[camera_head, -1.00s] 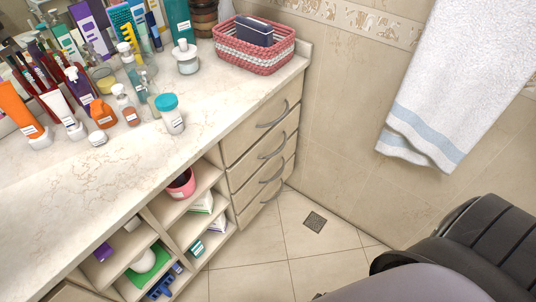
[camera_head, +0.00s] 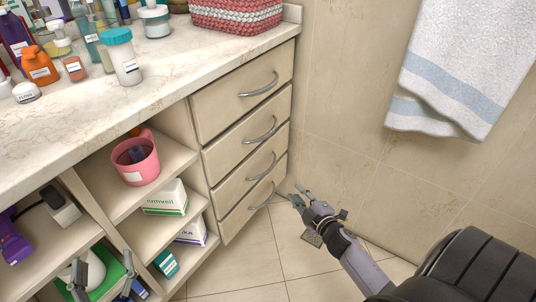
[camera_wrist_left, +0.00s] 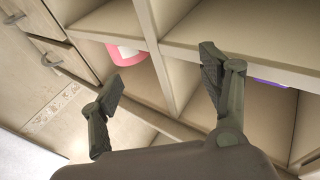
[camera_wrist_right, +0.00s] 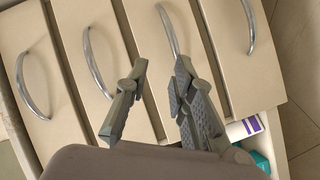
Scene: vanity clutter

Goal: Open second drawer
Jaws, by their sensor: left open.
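The beige drawer stack stands below the right end of the counter, with all its drawers shut. The second drawer from the top (camera_head: 233,140) has a curved metal handle (camera_head: 262,131), which also shows in the right wrist view (camera_wrist_right: 93,65). My right gripper (camera_head: 299,193) is open and empty, low in front of the stack at its right side. In the right wrist view its fingertips (camera_wrist_right: 160,66) point toward the third drawer's handle (camera_wrist_right: 170,32), apart from it. My left gripper (camera_head: 102,264) is open and empty in front of the open shelves; its fingers also show in the left wrist view (camera_wrist_left: 158,72).
Open shelves (camera_head: 150,180) left of the drawers hold a pink cup (camera_head: 135,162) and boxes (camera_head: 165,200). Bottles and a woven basket (camera_head: 235,15) stand on the marble counter (camera_head: 60,115). A towel (camera_head: 455,70) hangs right. Tiled floor before the drawers is clear.

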